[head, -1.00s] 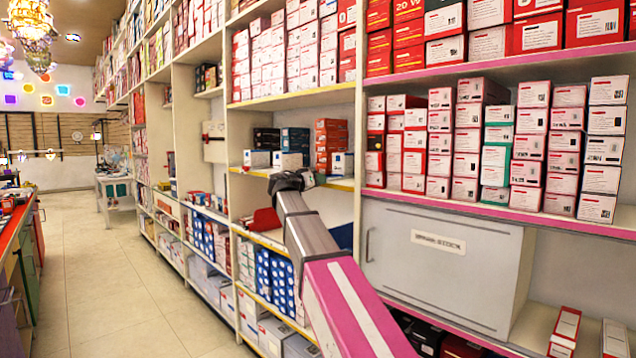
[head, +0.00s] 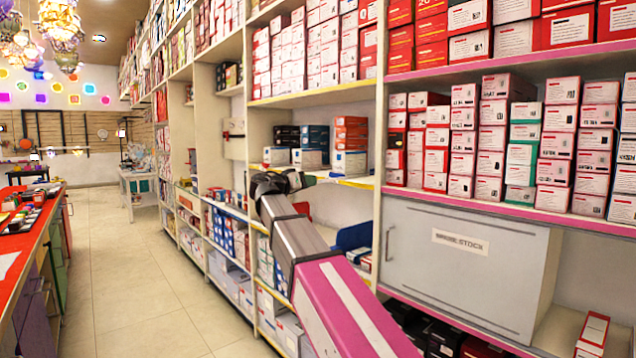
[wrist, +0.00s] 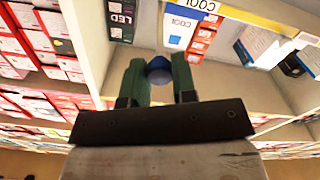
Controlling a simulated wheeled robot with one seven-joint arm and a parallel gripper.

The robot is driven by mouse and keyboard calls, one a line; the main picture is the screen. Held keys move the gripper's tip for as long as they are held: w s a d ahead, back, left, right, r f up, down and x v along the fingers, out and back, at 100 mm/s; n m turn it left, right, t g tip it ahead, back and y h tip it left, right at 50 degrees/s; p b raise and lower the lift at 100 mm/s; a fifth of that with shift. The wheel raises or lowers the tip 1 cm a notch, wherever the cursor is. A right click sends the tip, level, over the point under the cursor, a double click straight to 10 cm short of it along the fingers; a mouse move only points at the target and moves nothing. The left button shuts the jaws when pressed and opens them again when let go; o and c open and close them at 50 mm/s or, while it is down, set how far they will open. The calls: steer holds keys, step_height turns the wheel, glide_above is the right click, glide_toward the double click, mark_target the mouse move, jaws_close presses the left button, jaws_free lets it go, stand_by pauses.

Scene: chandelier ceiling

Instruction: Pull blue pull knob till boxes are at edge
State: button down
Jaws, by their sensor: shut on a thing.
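A round blue knob (wrist: 159,70) sits between the two green fingers of my gripper (wrist: 159,64) in the wrist view, and the fingers are closed on its sides. In the head view my gripper (head: 308,179) is at the front of a yellow-edged shelf (head: 352,182), where the dark wrist hides the knob. Blue-and-white boxes (head: 307,158) and a stack of red boxes (head: 350,133) stand on this shelf, a little behind its front edge. Some boxes, one blue and white (wrist: 180,27), also show in the wrist view beyond the fingers.
A grey cabinet door (head: 460,270) and pink-edged shelves of boxes (head: 560,145) are at the right. An orange-topped counter (head: 22,235) runs along the left. The tiled aisle (head: 130,285) between is clear, with a white table (head: 140,185) at its far end.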

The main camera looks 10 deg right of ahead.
steer(key=shift+s+a, duration=0.1)
steer(key=shift+a, duration=0.1)
steer(key=c, duration=0.9)
jaws_free()
steer(key=v, duration=1.1)
steer(key=shift+d, duration=0.1)
